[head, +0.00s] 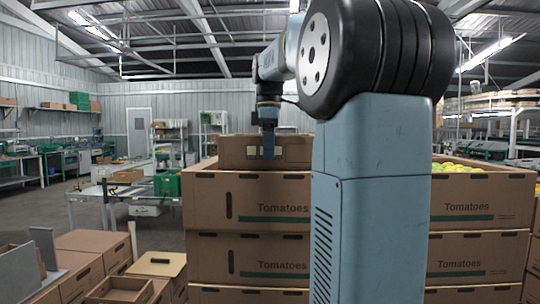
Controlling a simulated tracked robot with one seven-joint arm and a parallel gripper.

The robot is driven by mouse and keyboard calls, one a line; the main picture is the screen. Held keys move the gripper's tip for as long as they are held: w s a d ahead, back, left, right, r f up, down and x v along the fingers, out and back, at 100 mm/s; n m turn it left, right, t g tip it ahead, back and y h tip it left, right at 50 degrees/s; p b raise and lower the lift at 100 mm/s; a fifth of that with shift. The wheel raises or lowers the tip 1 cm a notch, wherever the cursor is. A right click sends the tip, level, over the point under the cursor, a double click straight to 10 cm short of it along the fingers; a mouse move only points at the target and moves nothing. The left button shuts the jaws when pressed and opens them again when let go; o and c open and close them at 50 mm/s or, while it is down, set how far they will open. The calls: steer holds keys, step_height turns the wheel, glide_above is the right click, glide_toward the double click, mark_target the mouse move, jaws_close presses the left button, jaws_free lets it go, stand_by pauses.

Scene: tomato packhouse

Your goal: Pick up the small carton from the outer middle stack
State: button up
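A small brown carton (235,152) shows just behind the top edge of the left stack of large cartons marked "Tomatoes" (240,202). It has pale patches on its near face, and its lower part is hidden by the stack's front wall. My gripper (268,147) points down in front of the small carton's near face or over its near edge; the exact depth cannot be told. Only one blue finger shows clearly, so its opening cannot be seen. My arm column hides what lies between the left and right stacks.
A right "Tomatoes" stack (478,203) holds yellow-green fruit (460,168) in its top carton. Lower brown cartons (95,243) and an open box (118,290) lie at front left. A metal table (105,190) and a green crate (167,184) stand behind. Floor is free at left.

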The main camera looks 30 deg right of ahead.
steer(key=shift+f, duration=0.3)
steer(key=shift+c, duration=0.2)
jaws_close()
